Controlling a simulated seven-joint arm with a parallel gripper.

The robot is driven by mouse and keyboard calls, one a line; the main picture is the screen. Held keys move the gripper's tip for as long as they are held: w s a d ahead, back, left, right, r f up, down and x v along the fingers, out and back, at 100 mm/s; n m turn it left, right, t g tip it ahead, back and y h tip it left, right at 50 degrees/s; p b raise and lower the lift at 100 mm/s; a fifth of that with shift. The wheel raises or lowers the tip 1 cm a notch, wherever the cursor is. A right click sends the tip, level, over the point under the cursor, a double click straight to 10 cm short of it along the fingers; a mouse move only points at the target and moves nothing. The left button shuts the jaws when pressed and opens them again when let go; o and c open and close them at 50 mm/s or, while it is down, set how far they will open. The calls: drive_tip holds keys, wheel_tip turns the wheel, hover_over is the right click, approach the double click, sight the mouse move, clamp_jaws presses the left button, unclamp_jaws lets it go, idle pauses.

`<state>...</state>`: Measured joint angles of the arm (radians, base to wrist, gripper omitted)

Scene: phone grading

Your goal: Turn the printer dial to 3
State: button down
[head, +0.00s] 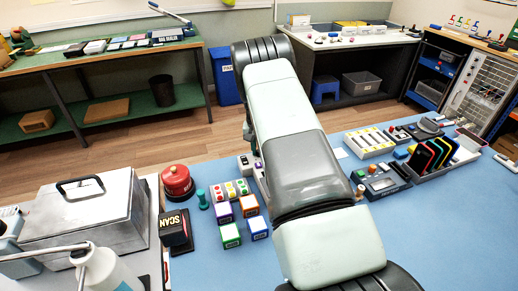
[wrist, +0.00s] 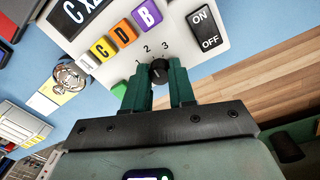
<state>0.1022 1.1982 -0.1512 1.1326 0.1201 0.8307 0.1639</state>
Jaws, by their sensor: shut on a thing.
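The printer (wrist: 190,52) shows in the wrist view as a white panel with a dark display, lettered colour buttons and an ON/OFF switch (wrist: 203,28). Its black round dial (wrist: 159,71) sits below the printed numbers 1, 2 and 3. My gripper (wrist: 161,75) has its two green fingers closed around the dial, one on each side. The dial's pointer is too small and dark for me to tell which number it faces. In the head view my arm hides the dial and most of the printer.
A rack of coloured phones (head: 432,155) stands to the right.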

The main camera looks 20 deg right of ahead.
drive_tip(key=m, duration=0.4)
drive_tip(key=shift+m, duration=1.9)
drive_tip(key=c, duration=0.9)
unclamp_jaws()
drive_tip(key=shift+c, duration=0.2)
drive_tip(key=shift+w, duration=0.1)
wheel_tip(320, 180, up, 11)
drive_tip(key=shift+w+a, duration=0.15)
drive_tip(key=shift+w, duration=0.1)
drive_tip(key=shift+f, duration=0.1)
